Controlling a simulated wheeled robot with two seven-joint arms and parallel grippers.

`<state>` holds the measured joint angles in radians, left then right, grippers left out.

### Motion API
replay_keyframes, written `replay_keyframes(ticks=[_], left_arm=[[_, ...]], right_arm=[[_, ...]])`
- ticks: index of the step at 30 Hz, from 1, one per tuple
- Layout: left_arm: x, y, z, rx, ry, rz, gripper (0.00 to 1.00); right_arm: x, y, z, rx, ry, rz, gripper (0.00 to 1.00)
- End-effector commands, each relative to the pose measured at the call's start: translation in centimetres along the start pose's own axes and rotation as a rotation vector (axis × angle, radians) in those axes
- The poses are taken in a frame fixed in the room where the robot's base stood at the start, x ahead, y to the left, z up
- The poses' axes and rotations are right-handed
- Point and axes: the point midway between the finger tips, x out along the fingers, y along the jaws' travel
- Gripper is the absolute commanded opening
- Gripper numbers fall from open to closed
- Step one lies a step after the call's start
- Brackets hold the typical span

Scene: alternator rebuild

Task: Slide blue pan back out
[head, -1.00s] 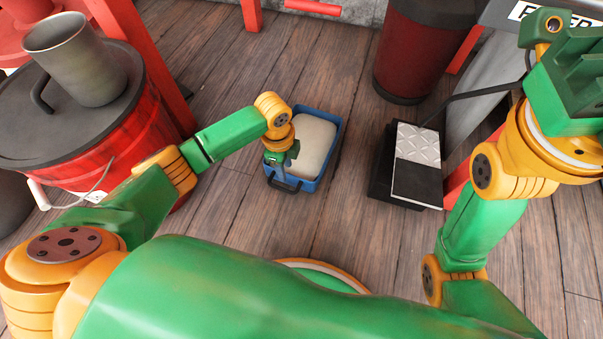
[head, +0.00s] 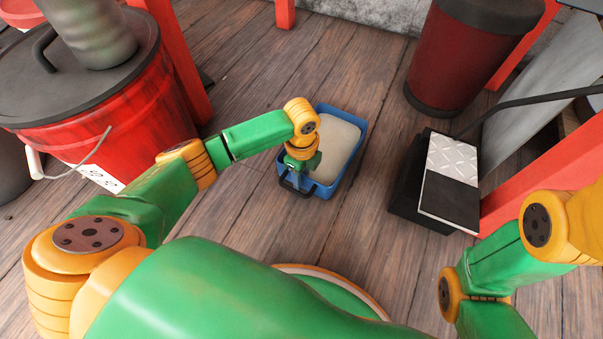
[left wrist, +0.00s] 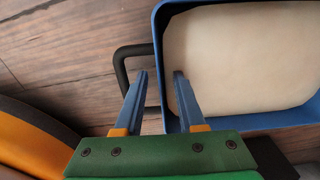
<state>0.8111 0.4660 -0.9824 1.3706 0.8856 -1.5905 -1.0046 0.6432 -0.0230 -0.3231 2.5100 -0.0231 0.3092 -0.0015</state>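The blue pan (head: 342,177) sits on the wooden floor with a pale, smooth filling (head: 338,145). It also shows in the left wrist view (left wrist: 250,120). Its dark handle (left wrist: 119,66) sticks out from the near end. My left gripper (head: 298,186) reaches down at this near end, by the handle. In the left wrist view its two blue fingers (left wrist: 160,75) are apart, one on each side of the pan's wall, one over the filling and one outside near the handle. I cannot tell whether they touch the wall. My right gripper is out of view.
A red drum (head: 110,110) with a dark lid stands left. A black pedal-like box with a metal tread plate (head: 452,160) is right of the pan. A dark red bin (head: 460,65) stands behind it. Red posts stand left and right.

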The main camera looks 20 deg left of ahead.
Motion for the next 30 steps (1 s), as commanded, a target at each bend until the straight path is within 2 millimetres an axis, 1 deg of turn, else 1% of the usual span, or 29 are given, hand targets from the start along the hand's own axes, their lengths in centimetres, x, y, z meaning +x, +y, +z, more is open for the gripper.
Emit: replay_keyframes(ticks=[1,3,5,12,13,14,15,17,30], left_arm=[[1.75,0.01,0.0,0.0,0.0,0.0,0.39],[2.48,0.01,0.0,0.0,0.0,0.0,0.39],[2.72,0.0,0.0,0.0,0.0,0.0,0.39],[2.42,0.0,0.01,0.0,0.0,0.0,0.39],[2.42,0.0,0.01,0.0,0.0,0.0,0.33],[2.42,0.0,0.01,0.0,0.0,0.0,0.25],[2.42,0.0,0.01,-0.001,0.0,0.0,0.14],[2.42,0.0,0.01,-0.001,0.0,0.0,0.0],[2.42,0.01,0.0,0.0,0.0,0.0,0.0]], right_arm=[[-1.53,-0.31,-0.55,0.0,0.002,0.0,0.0],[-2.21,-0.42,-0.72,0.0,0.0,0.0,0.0],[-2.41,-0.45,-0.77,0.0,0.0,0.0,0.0],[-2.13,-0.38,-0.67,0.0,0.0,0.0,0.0],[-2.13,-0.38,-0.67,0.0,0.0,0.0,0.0],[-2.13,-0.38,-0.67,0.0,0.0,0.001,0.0],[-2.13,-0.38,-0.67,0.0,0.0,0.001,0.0],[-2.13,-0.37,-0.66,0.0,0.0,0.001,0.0],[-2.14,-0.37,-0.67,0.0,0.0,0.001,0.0]])
